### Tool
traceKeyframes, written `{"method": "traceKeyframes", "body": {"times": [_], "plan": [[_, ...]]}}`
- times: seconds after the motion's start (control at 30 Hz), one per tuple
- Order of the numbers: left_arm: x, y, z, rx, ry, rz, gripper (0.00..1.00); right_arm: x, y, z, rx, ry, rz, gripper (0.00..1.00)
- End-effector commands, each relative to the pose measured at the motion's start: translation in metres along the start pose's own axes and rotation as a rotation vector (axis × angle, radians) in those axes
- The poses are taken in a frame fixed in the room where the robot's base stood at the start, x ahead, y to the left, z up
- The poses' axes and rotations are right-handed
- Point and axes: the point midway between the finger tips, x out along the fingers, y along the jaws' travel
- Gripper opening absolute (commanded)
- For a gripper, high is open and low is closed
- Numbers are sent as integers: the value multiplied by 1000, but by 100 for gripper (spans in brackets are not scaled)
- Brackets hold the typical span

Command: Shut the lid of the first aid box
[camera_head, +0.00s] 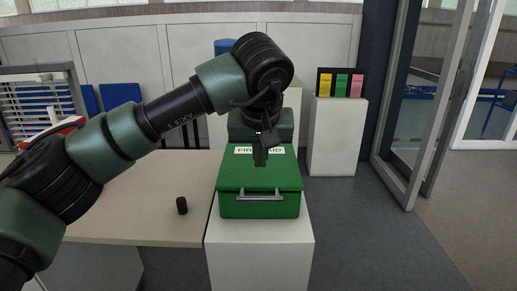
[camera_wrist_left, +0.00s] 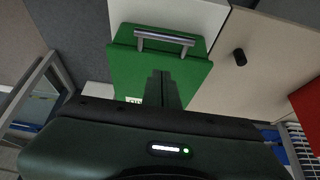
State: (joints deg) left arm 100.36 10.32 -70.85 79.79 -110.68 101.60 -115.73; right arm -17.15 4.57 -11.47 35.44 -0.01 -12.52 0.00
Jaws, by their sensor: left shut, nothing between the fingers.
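The green first aid box (camera_head: 262,207) stands on a white pedestal, with a grey handle on its front face. Its lid (camera_head: 240,178) lies down over the box, close to flat; I cannot tell whether a small gap remains at the front edge. A white label on the lid is partly hidden behind my gripper. My left gripper (camera_head: 261,158) is shut and empty, pointing down at the lid; whether it touches is unclear. In the left wrist view the shut fingers (camera_wrist_left: 163,84) overlap the green lid (camera_wrist_left: 190,72). My right gripper is not in view.
A wooden table (camera_head: 150,190) adjoins the pedestal (camera_head: 258,250) on the left, with a small black cylinder (camera_head: 182,205) on it. Coloured cards (camera_head: 341,84) stand on another white pedestal at the back right. The floor to the right is clear.

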Motion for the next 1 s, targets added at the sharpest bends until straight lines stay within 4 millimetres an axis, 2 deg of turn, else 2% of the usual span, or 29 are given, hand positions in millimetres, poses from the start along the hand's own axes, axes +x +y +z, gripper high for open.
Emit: {"method": "traceKeyframes", "body": {"times": [0.2,0.27,0.4,0.6,1.0], "plan": [[48,0,0,-1,-4,-1,0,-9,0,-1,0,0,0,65],[58,0,2,0,-2,0,0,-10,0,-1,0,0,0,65],[71,-1,18,0,-1,1,0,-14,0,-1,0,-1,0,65],[81,0,27,-2,1,0,0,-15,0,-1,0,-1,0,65],[84,-1,29,-2,4,0,0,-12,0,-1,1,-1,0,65]]}}
